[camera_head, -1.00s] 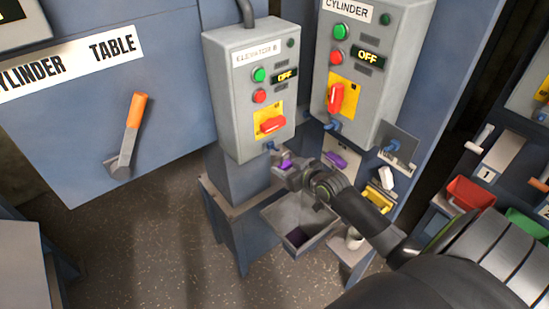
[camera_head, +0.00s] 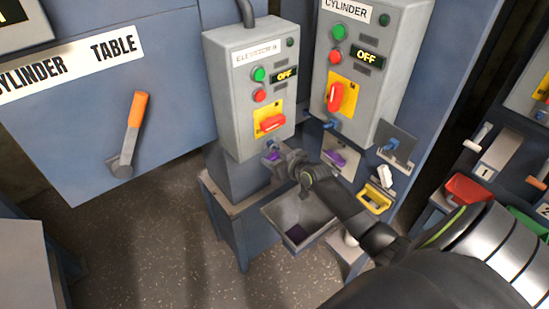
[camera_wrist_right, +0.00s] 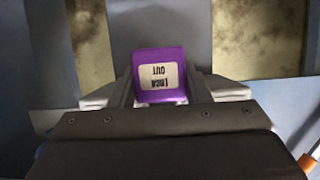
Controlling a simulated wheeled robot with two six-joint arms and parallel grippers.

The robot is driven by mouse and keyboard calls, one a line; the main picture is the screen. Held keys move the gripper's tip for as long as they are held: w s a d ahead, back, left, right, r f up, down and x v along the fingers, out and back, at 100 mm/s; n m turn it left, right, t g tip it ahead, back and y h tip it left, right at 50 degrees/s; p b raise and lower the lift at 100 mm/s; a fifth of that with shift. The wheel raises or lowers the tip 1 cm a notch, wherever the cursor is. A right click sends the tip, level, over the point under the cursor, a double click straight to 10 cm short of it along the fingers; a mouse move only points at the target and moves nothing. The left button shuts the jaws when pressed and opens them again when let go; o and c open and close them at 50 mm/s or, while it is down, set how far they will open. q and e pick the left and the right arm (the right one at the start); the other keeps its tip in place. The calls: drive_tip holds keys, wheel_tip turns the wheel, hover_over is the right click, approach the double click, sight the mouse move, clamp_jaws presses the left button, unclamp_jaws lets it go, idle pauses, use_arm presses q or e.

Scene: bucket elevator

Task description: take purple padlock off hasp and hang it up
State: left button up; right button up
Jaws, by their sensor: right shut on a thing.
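The purple padlock (camera_wrist_right: 160,66) shows in the right wrist view between the two fingers of my right gripper (camera_wrist_right: 160,92), its label reading "LOCK OUT" upside down. In the head view my right gripper (camera_head: 277,158) is shut on the padlock (camera_head: 271,156), just below the Elevator B box (camera_head: 250,95). The hasp (camera_head: 272,145) is a small part under the red switch; whether the shackle is still through it is too small to tell. My left gripper is not in view.
An open tray (camera_head: 290,220) with a dark purple thing in it is below my right arm. The Cylinder box (camera_head: 365,65), a yellow holder (camera_head: 375,198) and a red bin (camera_head: 468,188) stand further right.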

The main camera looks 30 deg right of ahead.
drive_tip(key=o, duration=1)
drive_tip(key=shift+f, duration=0.15)
drive_tip(key=shift+o, duration=0.2)
drive_tip(key=shift+s, duration=0.1)
drive_tip(key=a+b+v, duration=0.1)
drive_tip(key=v, duration=1.6)
drive_tip(key=shift+s+d, duration=0.15)
